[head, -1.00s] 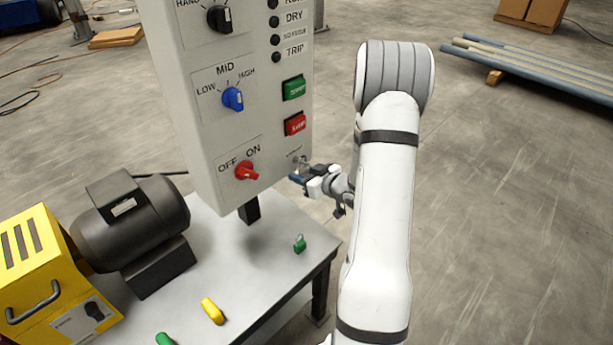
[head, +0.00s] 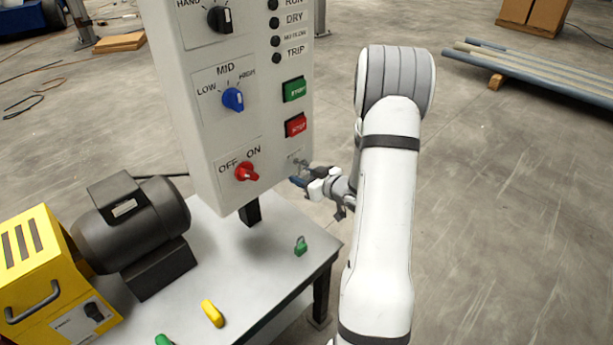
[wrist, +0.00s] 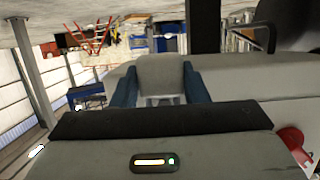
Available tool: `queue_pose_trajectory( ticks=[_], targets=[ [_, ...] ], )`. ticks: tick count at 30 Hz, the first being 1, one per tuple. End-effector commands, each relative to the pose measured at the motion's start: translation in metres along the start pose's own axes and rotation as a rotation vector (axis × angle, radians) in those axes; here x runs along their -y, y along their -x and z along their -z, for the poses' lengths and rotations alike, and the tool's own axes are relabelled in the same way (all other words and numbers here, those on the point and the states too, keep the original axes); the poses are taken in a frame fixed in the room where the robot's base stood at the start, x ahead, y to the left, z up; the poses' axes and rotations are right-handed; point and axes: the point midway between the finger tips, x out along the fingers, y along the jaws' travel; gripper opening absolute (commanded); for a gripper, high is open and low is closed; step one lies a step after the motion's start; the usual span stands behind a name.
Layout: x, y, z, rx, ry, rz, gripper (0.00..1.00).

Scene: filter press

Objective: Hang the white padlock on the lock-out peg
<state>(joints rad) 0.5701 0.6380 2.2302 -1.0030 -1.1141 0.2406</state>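My gripper (head: 300,181) is at the lower right edge of the grey control panel (head: 208,140), just below the small metal lock-out peg (head: 299,163). In the wrist view my gripper's two blue fingers (wrist: 160,92) stand on either side of a pale grey-white block (wrist: 162,76), which fills the gap between them and looks like the white padlock. In the head view the padlock is not clearly distinguishable from the gripper. I cannot tell whether its shackle touches the peg.
The red OFF/ON knob (head: 246,172) is left of my gripper and also shows in the wrist view (wrist: 294,141). The table (head: 262,272) below holds a green padlock (head: 301,246), a yellow one (head: 212,313), another green one (head: 164,340) and a dark motor (head: 130,215).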

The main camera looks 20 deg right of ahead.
Motion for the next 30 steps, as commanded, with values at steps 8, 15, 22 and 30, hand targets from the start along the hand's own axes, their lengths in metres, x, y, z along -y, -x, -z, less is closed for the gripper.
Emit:
queue_pose_trajectory(
  ticks=[8,15,22,30],
  targets=[
    [0.005,-0.004,-0.004,0.007,0.003,0.013,0.63],
    [0.006,-0.004,-0.004,0.008,0.003,0.016,0.63],
    [0.005,0.008,-0.004,0.008,0.001,0.013,0.63],
    [-0.001,0.058,-0.001,-0.002,-0.002,0.0,0.63]
  ],
)
